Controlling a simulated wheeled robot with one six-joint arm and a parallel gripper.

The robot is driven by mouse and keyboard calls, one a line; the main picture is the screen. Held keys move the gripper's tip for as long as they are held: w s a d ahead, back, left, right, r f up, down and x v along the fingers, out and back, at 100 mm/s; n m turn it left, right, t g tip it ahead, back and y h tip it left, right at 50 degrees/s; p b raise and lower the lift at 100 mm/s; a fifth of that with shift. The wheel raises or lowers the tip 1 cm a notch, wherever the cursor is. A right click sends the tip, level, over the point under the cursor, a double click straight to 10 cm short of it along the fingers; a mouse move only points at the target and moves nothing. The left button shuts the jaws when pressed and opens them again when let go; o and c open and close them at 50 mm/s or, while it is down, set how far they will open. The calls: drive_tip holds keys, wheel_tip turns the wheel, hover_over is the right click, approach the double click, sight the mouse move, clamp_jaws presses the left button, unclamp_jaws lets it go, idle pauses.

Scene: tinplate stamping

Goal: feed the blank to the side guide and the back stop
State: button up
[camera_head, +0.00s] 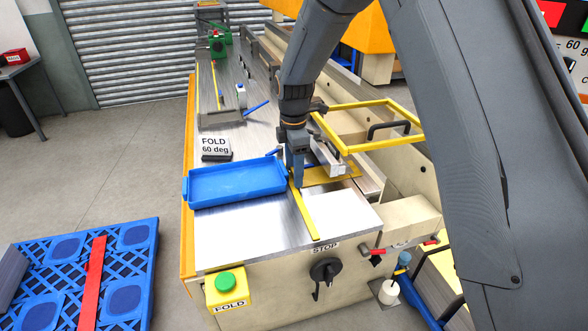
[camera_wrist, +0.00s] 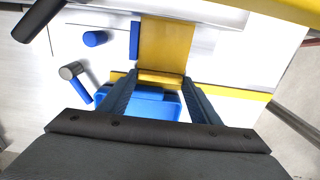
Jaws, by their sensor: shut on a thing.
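The blank is a flat yellow-gold sheet (camera_head: 336,174); in the wrist view it (camera_wrist: 167,42) reaches from my fingertips to the pale machine bar. My gripper (camera_head: 297,181) is shut on its near edge, where a brighter lip shows between the fingers (camera_wrist: 160,82). A long yellow strip (camera_head: 304,214), probably the side guide, lies on the bed beside the gripper, toward the STOP label; it also shows in the wrist view (camera_wrist: 232,92). A small blue block (camera_wrist: 134,40) is close against the blank's left edge. I cannot make out the back stop or any contact with it.
A blue tray (camera_head: 192,204) lies on the bench, left of my gripper. A yellow guard frame (camera_head: 345,149) stands right of the blank. A green button box (camera_head: 228,291) and a black knob (camera_head: 325,270) are on the front. The metal bed (camera_head: 240,236) before the tray is clear.

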idle(0.3)
drive_tip(key=o, duration=1.1)
drive_tip(key=shift+r, duration=0.1)
wheel_tip(320, 180, up, 8)
drive_tip(key=shift+f+b, duration=0.2)
drive_tip(key=shift+b, duration=0.95)
